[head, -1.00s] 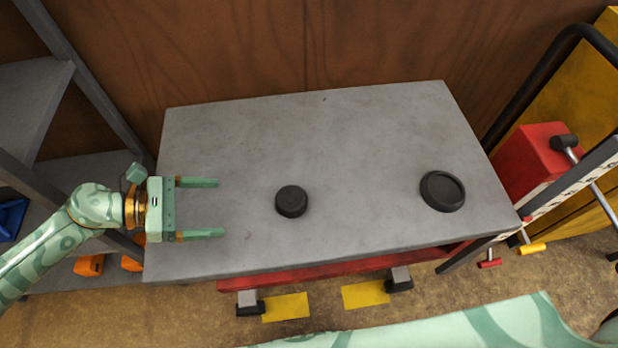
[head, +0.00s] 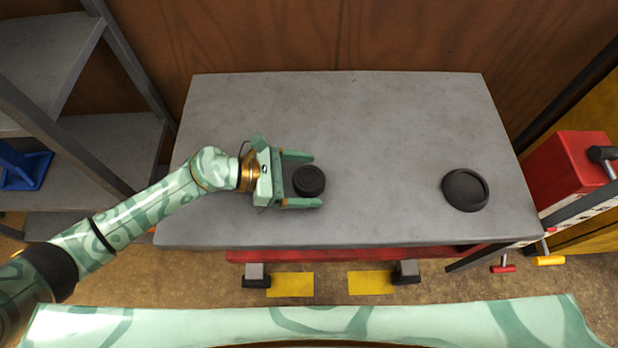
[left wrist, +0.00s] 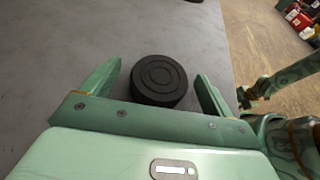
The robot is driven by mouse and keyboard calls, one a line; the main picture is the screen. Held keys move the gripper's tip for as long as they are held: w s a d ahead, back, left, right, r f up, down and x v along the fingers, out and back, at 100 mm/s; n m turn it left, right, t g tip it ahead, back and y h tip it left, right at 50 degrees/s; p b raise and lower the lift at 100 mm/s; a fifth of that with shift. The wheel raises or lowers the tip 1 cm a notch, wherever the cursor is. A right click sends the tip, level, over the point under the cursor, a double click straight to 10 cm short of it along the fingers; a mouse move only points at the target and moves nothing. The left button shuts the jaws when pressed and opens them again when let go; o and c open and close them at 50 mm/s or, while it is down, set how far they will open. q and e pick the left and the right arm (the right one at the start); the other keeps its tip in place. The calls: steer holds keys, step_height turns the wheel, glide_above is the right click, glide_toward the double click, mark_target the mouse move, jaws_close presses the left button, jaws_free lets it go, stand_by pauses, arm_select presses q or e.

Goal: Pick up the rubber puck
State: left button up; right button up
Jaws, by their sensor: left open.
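The rubber puck (head: 309,180) is a small black round block lying on the grey table top (head: 390,120), left of its middle. My left gripper (head: 308,180) is open, with one finger on the far side of the puck and one on the near side. In the left wrist view the puck (left wrist: 159,80) shows concentric rings on top and sits between the two spread fingers (left wrist: 158,75). Gaps show between the puck and the fingers there. My right gripper is not in view.
A wider black dish (head: 465,190) lies on the right part of the table. A grey shelf rack (head: 110,140) with a blue item (head: 24,168) stands at the left. A red box (head: 570,170) stands beyond the right edge. A brown wooden wall closes the back.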

arm_select(q)
steer(key=shift+d+f, duration=0.25)
steer(key=shift+d, duration=0.2)
steer(key=c, duration=1.2)
steer(key=shift+o, duration=0.2)
steer(key=shift+r, duration=0.2)
